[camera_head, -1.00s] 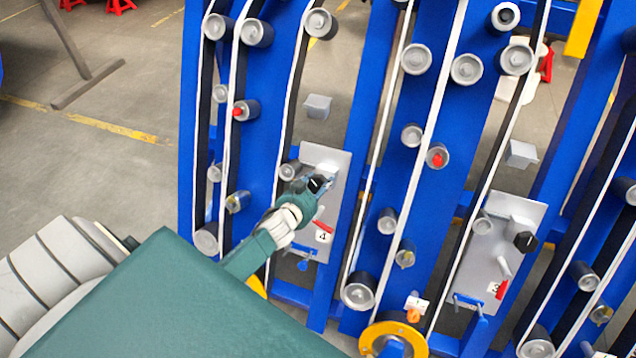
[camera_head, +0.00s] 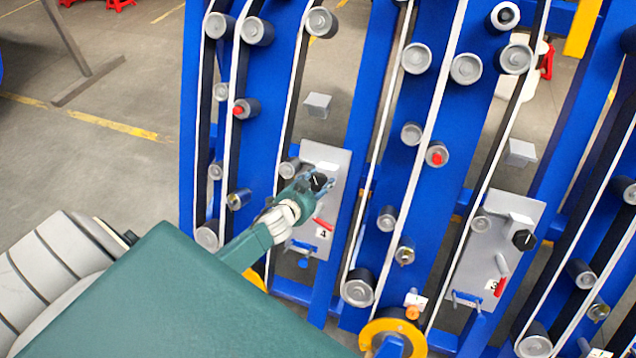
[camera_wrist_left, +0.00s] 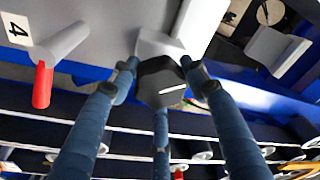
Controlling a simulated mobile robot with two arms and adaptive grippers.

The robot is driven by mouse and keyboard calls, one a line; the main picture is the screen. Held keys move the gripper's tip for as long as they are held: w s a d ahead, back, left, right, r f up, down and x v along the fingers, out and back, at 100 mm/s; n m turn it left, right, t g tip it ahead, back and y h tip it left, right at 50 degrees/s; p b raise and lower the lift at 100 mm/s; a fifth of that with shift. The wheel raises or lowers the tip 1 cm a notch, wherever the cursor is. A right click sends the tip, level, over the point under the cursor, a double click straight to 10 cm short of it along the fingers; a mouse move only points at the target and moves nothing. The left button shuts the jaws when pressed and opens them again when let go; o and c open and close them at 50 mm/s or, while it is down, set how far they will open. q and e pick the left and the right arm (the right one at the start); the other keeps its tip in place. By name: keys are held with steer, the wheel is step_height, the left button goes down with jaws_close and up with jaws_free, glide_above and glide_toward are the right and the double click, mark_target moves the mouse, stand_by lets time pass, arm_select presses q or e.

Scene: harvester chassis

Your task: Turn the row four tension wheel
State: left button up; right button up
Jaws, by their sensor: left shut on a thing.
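The row four tension wheel (camera_head: 319,182) is a small black hexagonal knob with a white mark, on a grey plate (camera_head: 333,160) labelled 4. In the left wrist view the wheel (camera_wrist_left: 163,84) sits between the blue fingers of my left gripper (camera_wrist_left: 160,75). The fingertips are at its sides, shut on it. In the head view my left gripper (camera_head: 316,184) reaches the wheel from the lower left and partly covers it. A red-tipped lever (camera_head: 322,224) is just below the wheel; it also shows in the wrist view (camera_wrist_left: 43,84). My right gripper is not in view.
Blue uprights (camera_head: 400,190) with rollers and belts stand close on both sides of the plate. A similar plate (camera_head: 488,248) labelled 3, with its own black wheel (camera_head: 523,240), is to the right. Open floor (camera_head: 110,170) lies to the left.

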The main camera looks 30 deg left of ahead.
arm_select(q)
steer(key=o, duration=1)
steer(key=shift+w+r, duration=0.3)
steer(key=shift+r, duration=0.15)
steer(key=shift+o, duration=0.6)
steer(key=shift+s+f, duration=0.25)
steer(key=v, duration=1.2)
